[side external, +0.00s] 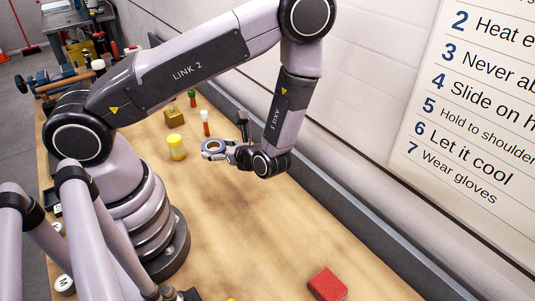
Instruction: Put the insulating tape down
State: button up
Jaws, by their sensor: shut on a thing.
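The insulating tape (213,147), a small ring-shaped roll with a pale rim and some blue, is at the end of my gripper (226,151) in the middle of the side external view. My gripper is shut on the roll and holds it from its right side. The roll appears to be above the wooden bench (255,215); the exact gap under it cannot be told. The fingertips are small and partly hidden by the roll and the wrist.
A yellow jar (176,148) stands left of the tape. A white-topped red tube (206,124), a brass-coloured block (174,117) and a green-topped item (192,98) stand behind. A red block (327,284) lies at the front right. The bench between is clear.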

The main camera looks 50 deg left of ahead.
jog(key=s+d+n+g+h, duration=0.2)
jog(key=s+n+g+h, duration=0.1)
jog(key=s+n+g, duration=0.35)
jog(key=s+d+r+n+g+h, duration=0.1)
jog(key=s+d+n+h, duration=0.2)
jog(key=d+n+h, duration=0.6)
jog(key=s+d+n+g+h, duration=0.1)
jog(key=s+d+n+h, duration=0.1)
jog(key=d+n+h, duration=0.6)
jog(key=n+t+h, duration=0.7)
jog(key=n+t, duration=0.6)
jog(key=t, duration=0.1)
send_over(267, 226)
notch_tip(267, 226, down, 2)
jog(key=f, duration=0.1)
jog(key=shift+n+y, duration=0.25)
jog(key=shift+y, duration=0.05)
notch_tip(267, 226, down, 7)
jog(key=shift+f, duration=0.5)
jog(key=shift+f, duration=0.1)
